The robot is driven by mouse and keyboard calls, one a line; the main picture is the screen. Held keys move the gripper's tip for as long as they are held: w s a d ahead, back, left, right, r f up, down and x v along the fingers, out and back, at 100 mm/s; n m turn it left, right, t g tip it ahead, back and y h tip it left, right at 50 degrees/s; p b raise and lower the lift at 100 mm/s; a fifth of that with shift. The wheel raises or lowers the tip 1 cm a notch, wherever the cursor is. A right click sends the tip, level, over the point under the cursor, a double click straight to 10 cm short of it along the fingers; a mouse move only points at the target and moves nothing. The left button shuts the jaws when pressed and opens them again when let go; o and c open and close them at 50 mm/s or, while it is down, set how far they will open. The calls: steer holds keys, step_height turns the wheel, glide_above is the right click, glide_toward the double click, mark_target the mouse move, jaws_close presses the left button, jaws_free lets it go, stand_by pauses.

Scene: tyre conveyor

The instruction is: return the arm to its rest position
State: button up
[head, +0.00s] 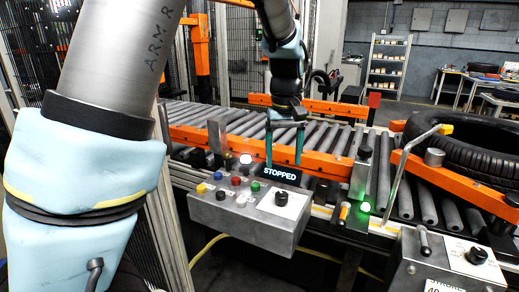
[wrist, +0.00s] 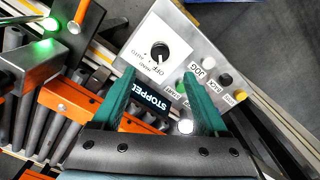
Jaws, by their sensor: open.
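My gripper (head: 285,146) is in the middle of the head view, above and behind the grey control box (head: 262,232). Its two green fingers point down and stand apart with nothing between them. In the wrist view my gripper (wrist: 163,92) is open, with the control box (wrist: 150,62) beyond its fingertips. The box carries a black rotary knob, several coloured buttons and a sign (head: 281,174) reading STOPPED. My arm (head: 285,60) reaches in from the top of the head view, with a large pale-blue padded link at left.
A roller conveyor (head: 330,140) with orange rails runs behind the box. A black tyre (head: 470,150) lies on it at right, beside a bent metal bar (head: 405,165). A green lamp (head: 365,207) glows. A second control box (head: 450,265) stands front right. Wire fencing stands at left.

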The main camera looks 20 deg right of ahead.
steer(key=shift+a, duration=0.1)
steer(key=s+a+f, duration=0.2)
steer(key=a, duration=1.3)
steer(key=s+a+f+t, duration=0.1)
steer(key=s+a+f, duration=0.1)
steer(key=a, duration=1.3)
steer(key=shift+f+t, duration=0.3)
steer(key=shift+w, duration=0.1)
stand_by(0.8)
